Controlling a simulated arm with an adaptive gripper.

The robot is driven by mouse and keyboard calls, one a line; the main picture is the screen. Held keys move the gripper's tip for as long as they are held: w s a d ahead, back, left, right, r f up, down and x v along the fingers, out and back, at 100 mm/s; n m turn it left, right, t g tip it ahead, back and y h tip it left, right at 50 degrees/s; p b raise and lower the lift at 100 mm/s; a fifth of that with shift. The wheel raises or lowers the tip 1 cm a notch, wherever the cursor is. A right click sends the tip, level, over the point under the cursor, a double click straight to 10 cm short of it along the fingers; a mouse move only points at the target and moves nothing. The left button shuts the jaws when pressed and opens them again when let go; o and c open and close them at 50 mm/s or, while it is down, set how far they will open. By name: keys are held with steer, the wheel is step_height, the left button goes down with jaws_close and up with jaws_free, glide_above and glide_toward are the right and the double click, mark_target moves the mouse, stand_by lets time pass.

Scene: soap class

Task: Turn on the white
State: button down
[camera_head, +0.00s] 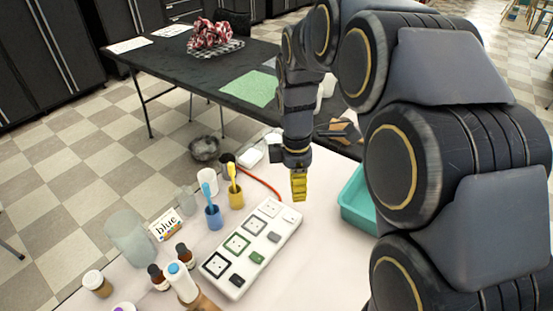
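A white power strip (281,236) lies slantwise on the pale table. It carries a row of sockets with differently coloured frames, including a white one, a grey one, a green one (237,243) and a black one (216,264). Beside each is a small switch: white (291,216) at the far end, then grey (273,237), green (257,257) and black (237,280). Whether the white switch is on is too small to tell. My gripper (299,196) points down with yellow fingers, appearing above or just behind the white switch. Its fingers look close together, but their gap is unclear.
A blue cup (213,217) and a yellow cup (236,199) with toothbrushes stand left of the strip. A teal bin (352,207) stands right. An orange-red cord (262,181) lies behind.

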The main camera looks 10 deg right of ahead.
mark_target(293, 221)
steer(key=w+f+n, duration=0.9)
steer(key=w+n, duration=0.1)
steer(key=w, duration=0.1)
steer(key=shift+w+d+f, duration=0.15)
steer(key=shift+w+d, duration=0.05)
steer(key=shift+w, duration=0.2)
steer(key=f, duration=0.4)
steer(key=s+f, duration=0.1)
steer(key=f, duration=0.4)
steer(key=d+f, duration=0.1)
steer(key=f, duration=0.4)
steer(key=shift+s+d, duration=0.1)
steer(key=shift+s, duration=0.05)
steer(key=shift+s+d+f+t, duration=0.1)
steer(key=shift+s+f+t, duration=0.05)
steer(key=shift+f+t, duration=0.2)
steer(key=shift+s+d+f+t, duration=0.1)
steer(key=shift+f+t, duration=0.1)
steer(key=shift+t, duration=0.05)
